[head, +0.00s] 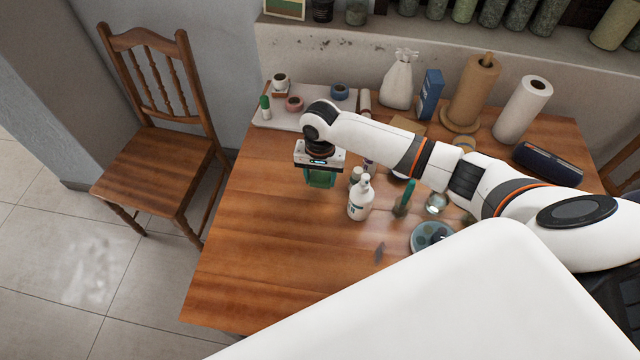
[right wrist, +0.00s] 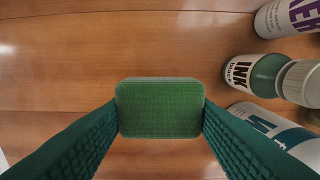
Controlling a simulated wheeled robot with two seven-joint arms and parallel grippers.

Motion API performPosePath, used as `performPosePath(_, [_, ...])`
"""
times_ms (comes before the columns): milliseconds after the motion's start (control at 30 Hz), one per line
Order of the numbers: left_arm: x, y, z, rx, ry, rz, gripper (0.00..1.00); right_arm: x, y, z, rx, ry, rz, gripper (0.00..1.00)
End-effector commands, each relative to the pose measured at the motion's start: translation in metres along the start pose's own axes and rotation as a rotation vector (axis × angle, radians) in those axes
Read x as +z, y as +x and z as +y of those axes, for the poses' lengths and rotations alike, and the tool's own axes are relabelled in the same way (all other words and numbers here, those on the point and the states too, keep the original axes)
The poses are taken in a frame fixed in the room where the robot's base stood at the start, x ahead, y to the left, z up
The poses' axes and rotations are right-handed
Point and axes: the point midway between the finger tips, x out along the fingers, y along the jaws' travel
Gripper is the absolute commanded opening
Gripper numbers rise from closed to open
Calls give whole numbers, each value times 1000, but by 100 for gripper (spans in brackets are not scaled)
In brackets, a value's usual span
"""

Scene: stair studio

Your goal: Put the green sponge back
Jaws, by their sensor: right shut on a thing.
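The green sponge (right wrist: 160,108) is a rounded block, gripped between the two dark green fingers of my right gripper (right wrist: 160,125) in the right wrist view. In the head view my right gripper (head: 320,182) points down over the left part of the wooden table (head: 240,270), with the green sponge between its fingers. Whether the sponge touches the tabletop is hard to tell. Bare wood shows around it in the wrist view. My left gripper is not in view.
A white pump bottle (head: 360,200) and an ink bottle (right wrist: 255,74) stand close to the right of the gripper. A pale tray (head: 313,120) with tape rolls lies behind. A round blue-grey dish (head: 420,246) sits farther right. The front-left tabletop is clear; a chair (head: 160,165) stands left.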

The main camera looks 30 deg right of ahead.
Motion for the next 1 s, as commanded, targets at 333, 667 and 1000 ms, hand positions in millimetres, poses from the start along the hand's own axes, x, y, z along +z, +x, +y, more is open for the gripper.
performPosePath(333, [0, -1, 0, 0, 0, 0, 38, 0, 39, 0, -1, 0, 0, 32])
performPosePath(667, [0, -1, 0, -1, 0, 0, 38, 0, 42, 0, 0, 0, 0, 32])
performPosePath(1000, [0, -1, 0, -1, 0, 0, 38, 0, 43, 0, 0, 0, -1, 72])
